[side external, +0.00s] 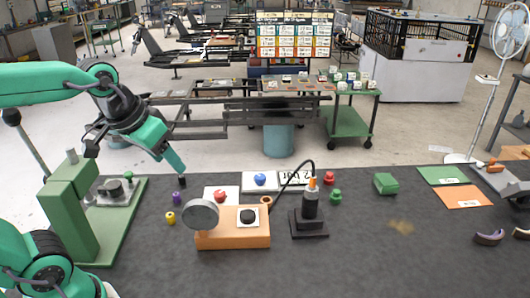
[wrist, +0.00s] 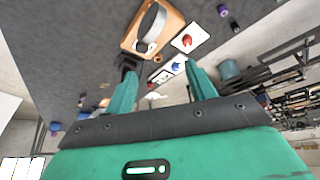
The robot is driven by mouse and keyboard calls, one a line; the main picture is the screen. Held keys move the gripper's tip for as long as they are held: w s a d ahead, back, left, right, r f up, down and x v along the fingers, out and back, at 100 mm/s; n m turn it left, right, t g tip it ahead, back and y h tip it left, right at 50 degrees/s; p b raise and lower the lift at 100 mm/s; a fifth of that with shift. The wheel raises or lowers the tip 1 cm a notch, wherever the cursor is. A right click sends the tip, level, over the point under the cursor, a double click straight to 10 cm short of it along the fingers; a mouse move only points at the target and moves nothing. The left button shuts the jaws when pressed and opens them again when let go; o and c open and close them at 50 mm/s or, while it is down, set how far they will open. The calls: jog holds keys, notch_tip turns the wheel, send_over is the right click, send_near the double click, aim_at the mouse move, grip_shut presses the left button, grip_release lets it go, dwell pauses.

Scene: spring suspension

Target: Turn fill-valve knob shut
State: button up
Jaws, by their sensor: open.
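My gripper (side external: 178,168) is at the left of the side view, above the table behind the orange box (side external: 232,241). In the wrist view, its two green fingers (wrist: 161,68) are spread apart with nothing between them. A round black knob (side external: 248,216) sits on a white plate on top of the orange box; it also shows in the wrist view (wrist: 145,46). My gripper is apart from this knob. No readable label shows which knob is the fill valve.
A grey disc (side external: 200,214) stands at the orange box's left end. A black cylinder (side external: 310,205) with an orange tip and hose stands to its right. Purple (side external: 178,197) and yellow (side external: 170,217) spools lie near my gripper.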

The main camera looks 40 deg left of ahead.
jog(key=w+r+n+g, duration=0.1)
jog(key=w+n+g, duration=0.1)
jog(key=w, duration=0.8)
jog(key=n+g, duration=0.3)
jog(key=n, duration=0.3)
send_over(260, 176)
jog(key=f, duration=1.6)
jog(key=shift+s+f, duration=0.2)
jog(key=shift+f, duration=0.2)
jog(key=shift+w+f, duration=0.25)
jog(key=shift+f, duration=0.15)
jog(key=shift+f, duration=0.1)
jog(key=shift+f, duration=3.8)
